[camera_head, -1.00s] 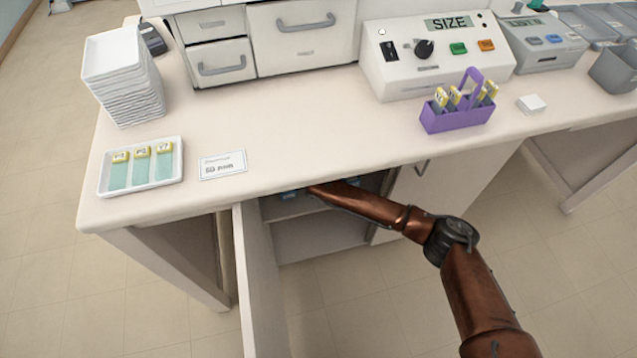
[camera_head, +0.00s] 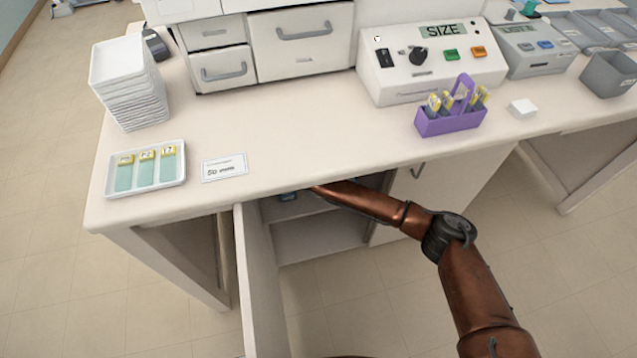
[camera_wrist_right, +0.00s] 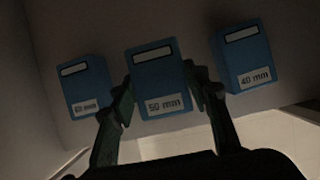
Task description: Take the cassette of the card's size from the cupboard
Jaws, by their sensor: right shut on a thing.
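The card (camera_head: 225,167) lies on the counter beside the slide tray and appears to read 50 mm. The cupboard under the counter is open, its door (camera_head: 258,280) swung out. My right arm reaches into it, so the gripper is hidden in the head view. In the right wrist view, my right gripper (camera_wrist_right: 161,95) is shut on the middle blue cassette (camera_wrist_right: 158,73), labelled 50 mm. A blue cassette marked 40 mm (camera_wrist_right: 243,58) stands to its right. Another blue cassette (camera_wrist_right: 84,88), its label probably 60 mm, stands to its left. My left gripper is not in view.
A white tray (camera_head: 178,182) with three slides and a stack of white trays (camera_head: 128,80) stand on the counter's left. A purple slide holder (camera_head: 450,122) and a SIZE device (camera_head: 430,70) stand right. The counter edge overhangs the cupboard opening.

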